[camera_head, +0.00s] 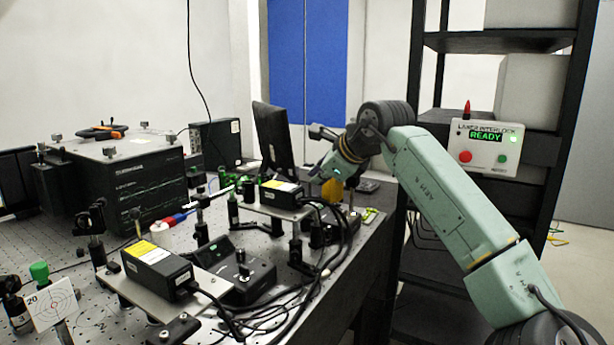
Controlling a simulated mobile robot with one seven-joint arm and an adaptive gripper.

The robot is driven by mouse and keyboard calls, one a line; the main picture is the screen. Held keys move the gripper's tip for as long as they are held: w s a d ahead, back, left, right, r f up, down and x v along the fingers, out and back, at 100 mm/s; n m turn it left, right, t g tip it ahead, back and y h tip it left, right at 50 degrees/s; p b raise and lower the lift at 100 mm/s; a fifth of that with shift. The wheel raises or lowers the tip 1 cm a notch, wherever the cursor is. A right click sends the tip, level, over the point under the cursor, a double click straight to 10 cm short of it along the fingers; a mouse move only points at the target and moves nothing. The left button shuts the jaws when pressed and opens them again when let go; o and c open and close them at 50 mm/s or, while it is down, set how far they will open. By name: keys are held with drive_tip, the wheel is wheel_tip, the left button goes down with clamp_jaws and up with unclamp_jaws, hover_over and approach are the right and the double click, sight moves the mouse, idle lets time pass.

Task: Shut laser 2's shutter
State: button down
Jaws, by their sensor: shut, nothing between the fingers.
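Two black laser boxes with yellow labels stand on raised plates on the optical bench. One laser box (158,265) is near, at the left centre, and the other laser box (282,193) is farther back. I cannot read a number on either, so I cannot tell which is laser 2, and no shutter shows clearly. My gripper (320,170) is at the end of the arm, above the bench's right edge, right of and beyond the farther laser box. It is small and partly hidden by the wrist. It looks shut and empty, apart from both boxes.
Dark cables (320,250) loop along the bench's right edge. A black control box (245,278) sits between the lasers. A monitor (272,135) stands behind. A target card (52,304) and posts are near left. The interlock panel (487,147) on the rack reads READY.

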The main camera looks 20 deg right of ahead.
drive_tip(key=w+a+f+p, duration=0.2)
drive_tip(key=w+a+p, duration=0.1)
drive_tip(key=w, duration=0.4)
drive_tip(key=shift+w+a+f+p, duration=0.15)
drive_tip(key=shift+a+f+p, duration=0.05)
drive_tip(key=shift+a+p, duration=0.2)
drive_tip(key=shift+d+b, duration=0.15)
drive_tip(key=shift+b, duration=0.15)
drive_tip(key=shift+r, duration=0.15)
drive_tip(key=shift+t, duration=0.3)
